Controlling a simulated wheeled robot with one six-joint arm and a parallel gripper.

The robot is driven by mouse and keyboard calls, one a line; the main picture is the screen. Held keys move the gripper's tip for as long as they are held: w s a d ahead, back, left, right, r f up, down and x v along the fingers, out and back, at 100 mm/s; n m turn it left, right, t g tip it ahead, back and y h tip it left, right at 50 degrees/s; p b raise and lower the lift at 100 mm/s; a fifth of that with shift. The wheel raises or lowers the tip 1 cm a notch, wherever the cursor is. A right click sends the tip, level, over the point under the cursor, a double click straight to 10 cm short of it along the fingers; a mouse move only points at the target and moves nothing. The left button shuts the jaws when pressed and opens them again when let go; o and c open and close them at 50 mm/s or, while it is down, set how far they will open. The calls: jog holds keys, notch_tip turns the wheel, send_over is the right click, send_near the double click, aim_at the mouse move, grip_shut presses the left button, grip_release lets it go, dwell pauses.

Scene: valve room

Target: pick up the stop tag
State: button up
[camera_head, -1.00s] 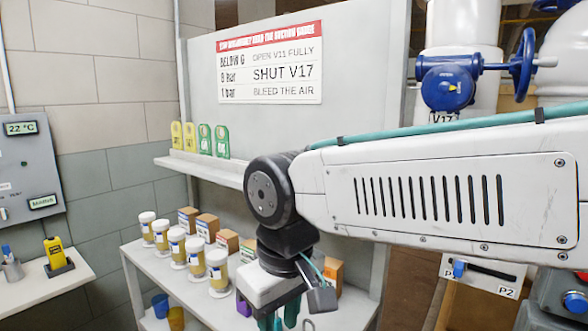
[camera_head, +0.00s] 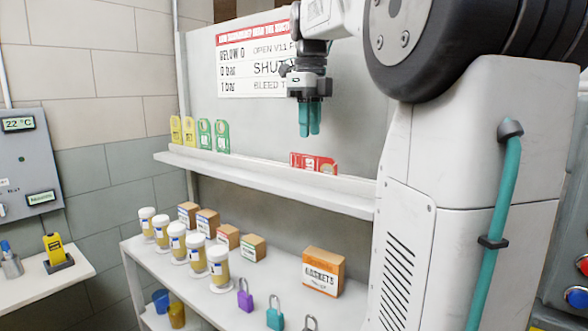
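Red tags (camera_head: 313,163) stand close together on the upper shelf, at its right part. Their lettering is too small to read, so I cannot tell for sure which is the stop tag. My gripper (camera_head: 309,134) points down above the red tags, apart from them, with nothing seen in it. Its two teal fingers appear close together from this angle, and I cannot tell how far apart they are. Two yellow tags (camera_head: 182,131) and two green tags (camera_head: 213,136) stand at the left part of the same shelf.
The upper shelf (camera_head: 262,178) is bare between the green and red tags. The lower shelf holds several white-lidded jars (camera_head: 196,253), small boxes (camera_head: 228,236), a gaskets box (camera_head: 323,272) and padlocks (camera_head: 245,295). A sign board (camera_head: 250,62) hangs behind my gripper.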

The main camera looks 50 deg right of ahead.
aim_at(310, 156)
jog(key=shift+d+f, duration=0.2)
jog(key=f, duration=0.7)
jog(key=shift+w+f, duration=0.1)
jog(key=shift+w, duration=0.1)
grip_shut()
